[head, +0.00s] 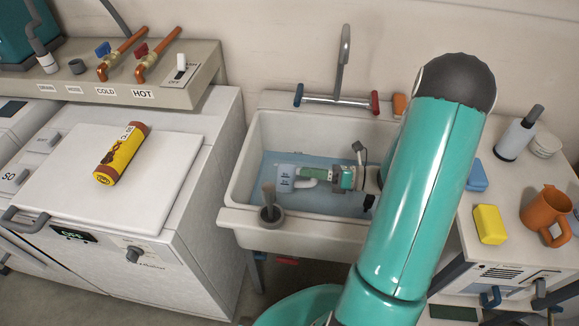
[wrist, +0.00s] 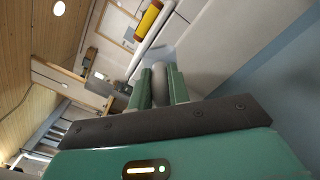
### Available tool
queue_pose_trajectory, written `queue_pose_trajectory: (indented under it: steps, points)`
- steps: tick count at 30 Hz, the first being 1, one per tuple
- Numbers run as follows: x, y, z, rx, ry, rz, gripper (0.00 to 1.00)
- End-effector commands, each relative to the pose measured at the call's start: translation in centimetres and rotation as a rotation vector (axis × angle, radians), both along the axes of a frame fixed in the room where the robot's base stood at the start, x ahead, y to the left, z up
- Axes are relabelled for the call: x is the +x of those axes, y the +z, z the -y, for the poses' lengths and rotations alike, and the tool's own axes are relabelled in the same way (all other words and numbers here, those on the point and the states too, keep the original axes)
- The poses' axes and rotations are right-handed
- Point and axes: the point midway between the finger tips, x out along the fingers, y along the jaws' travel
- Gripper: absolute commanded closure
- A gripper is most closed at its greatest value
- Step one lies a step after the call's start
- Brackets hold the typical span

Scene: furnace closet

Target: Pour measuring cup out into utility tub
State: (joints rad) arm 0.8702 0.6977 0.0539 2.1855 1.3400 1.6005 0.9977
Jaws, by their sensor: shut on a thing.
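The utility tub (head: 243,180) is a white basin with bluish water in its bottom, in the middle of the head view. The measuring cup (head: 286,178) is pale blue-grey with dark markings and is over the tub's interior, seemingly tipped on its side. My gripper (head: 313,175) is shut on the cup, coming from the right. In the wrist view, a rounded grey part of the cup (wrist: 160,86) sits between the green fingers of my gripper (wrist: 160,80). I cannot see into the cup or see any stream, and its exact height above the water is unclear.
A faucet (head: 344,60) rises behind the tub. A yellow-red canister (head: 121,153) lies on the white machine at left. A yellow sponge (head: 489,224) and an orange mug (head: 546,212) stand on the right counter.

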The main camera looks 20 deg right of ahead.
Motion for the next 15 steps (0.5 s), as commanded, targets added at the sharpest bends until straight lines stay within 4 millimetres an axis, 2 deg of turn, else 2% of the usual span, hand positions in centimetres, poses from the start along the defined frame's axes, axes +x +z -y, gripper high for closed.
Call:
queue_pose_trajectory:
  steps: [15]
  points:
    - [0.18,0.21,0.12,0.038,0.000,-0.056,1.00]
